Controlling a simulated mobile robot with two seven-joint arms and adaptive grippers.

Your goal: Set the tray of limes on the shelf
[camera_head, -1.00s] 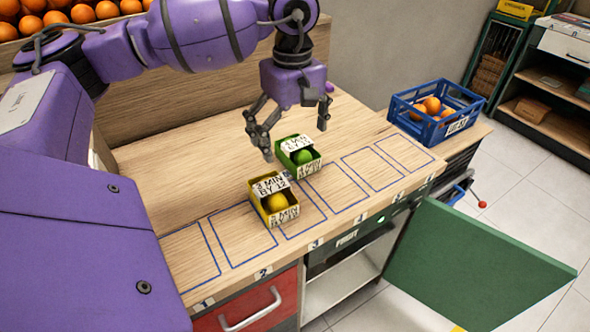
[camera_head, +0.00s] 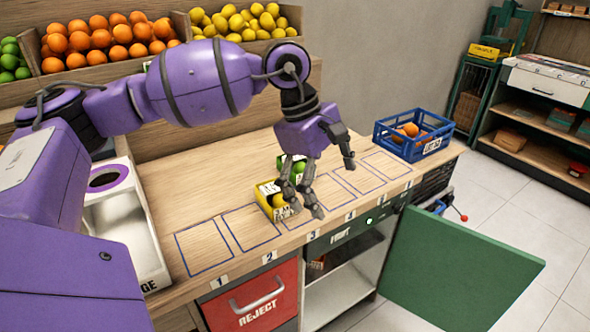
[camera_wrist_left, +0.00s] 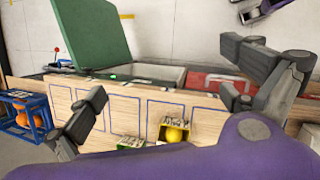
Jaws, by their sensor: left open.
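The green tray (camera_head: 299,165) with a lime sits on the wooden counter, partly hidden behind my left gripper (camera_head: 333,188). In the left wrist view the green tray (camera_wrist_left: 130,142) is half cut off by my purple wrist. Beside it stands a yellow tray (camera_head: 268,203) with a lemon, also seen in the left wrist view (camera_wrist_left: 176,147). My left gripper is open and empty, fingers pointing down above the counter's front part, in front of the trays. A pale shelf (camera_head: 342,284) shows inside the open cabinet below the counter. My right gripper is not in view.
The green cabinet door (camera_head: 460,270) stands open into the aisle. Blue-outlined numbered slots (camera_head: 203,248) on the counter are mostly bare. A blue crate (camera_head: 430,147) of oranges stands at the right end. A red reject drawer (camera_head: 250,300) is at front left.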

